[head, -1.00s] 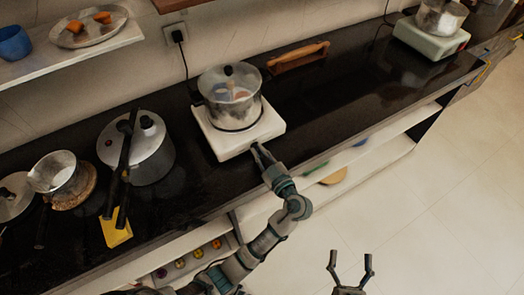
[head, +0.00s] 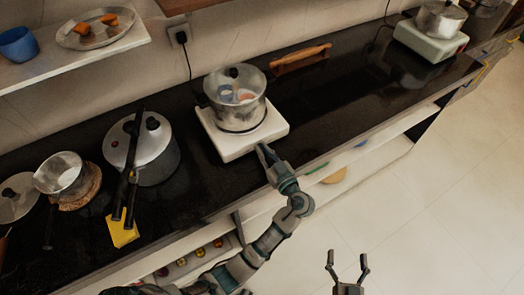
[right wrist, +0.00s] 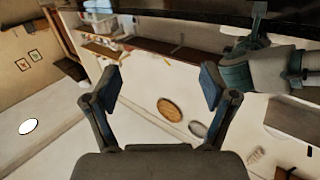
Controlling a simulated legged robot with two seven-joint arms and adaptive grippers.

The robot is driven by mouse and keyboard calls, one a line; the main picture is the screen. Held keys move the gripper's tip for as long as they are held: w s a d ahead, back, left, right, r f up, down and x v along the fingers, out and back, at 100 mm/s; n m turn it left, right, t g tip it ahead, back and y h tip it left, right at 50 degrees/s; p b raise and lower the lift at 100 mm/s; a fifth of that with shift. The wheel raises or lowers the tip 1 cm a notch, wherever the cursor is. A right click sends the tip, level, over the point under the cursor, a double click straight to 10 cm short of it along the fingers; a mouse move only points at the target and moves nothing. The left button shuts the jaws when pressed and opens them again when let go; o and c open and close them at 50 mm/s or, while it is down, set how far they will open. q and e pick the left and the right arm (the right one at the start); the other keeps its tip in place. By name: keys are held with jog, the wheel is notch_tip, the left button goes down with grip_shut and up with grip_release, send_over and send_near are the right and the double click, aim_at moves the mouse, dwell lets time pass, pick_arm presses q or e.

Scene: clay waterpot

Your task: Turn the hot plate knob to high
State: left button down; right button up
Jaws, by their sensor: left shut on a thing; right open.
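The white hot plate (head: 223,145) sits on the black counter with a lidded pot (head: 237,102) on it. Its knob is not visible; my left gripper (head: 264,150) covers the front side where its tips meet the plate's front edge. The left gripper is shut, apparently on the knob, which its fingers hide. My right gripper (head: 346,262) is open and empty over the floor, away from the counter. In the right wrist view its two fingers (right wrist: 157,88) stand wide apart with nothing between them.
A second, pale green hot plate (head: 428,43) with a pot stands at the far right. A wooden-handled item (head: 300,58) lies behind. Counter right of the white plate is clear.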

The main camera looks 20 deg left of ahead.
pick_arm(q)
jog(key=shift+d+f+m+p, duration=0.15)
jog(key=shift+m+p, duration=0.3)
jog(key=shift+m, duration=0.65)
jog(key=shift+d+f+m+p, duration=0.1)
jog(key=shift+f+m+p, duration=0.15)
jog(key=shift+m, duration=0.65)
pick_arm(e)
jog(key=shift+s+d+f+g+h, duration=0.2)
jog(key=shift+s+f+g, duration=0.1)
jog(key=shift+f+g, duration=0.4)
jog(key=shift+s+d+f+g+h, duration=0.15)
jog(key=shift+s+f+g, duration=0.25)
jog(key=shift+f, duration=0.45)
jog(key=shift+s+d+f+g+h, duration=0.15)
jog(key=shift+s+d+f+g, duration=0.05)
jog(key=shift+f+g, duration=0.55)
pick_arm(q)
jog(key=c, duration=1.2)
grip_release()
jog(key=shift+w+r, duration=0.1)
jog(key=shift+d+r, duration=0.1)
jog(key=shift+r, duration=0.05)
pick_arm(e)
jog(key=shift+d, duration=0.15)
pick_arm(q)
jog(key=v, duration=0.7)
jog(key=shift+d, duration=0.3)
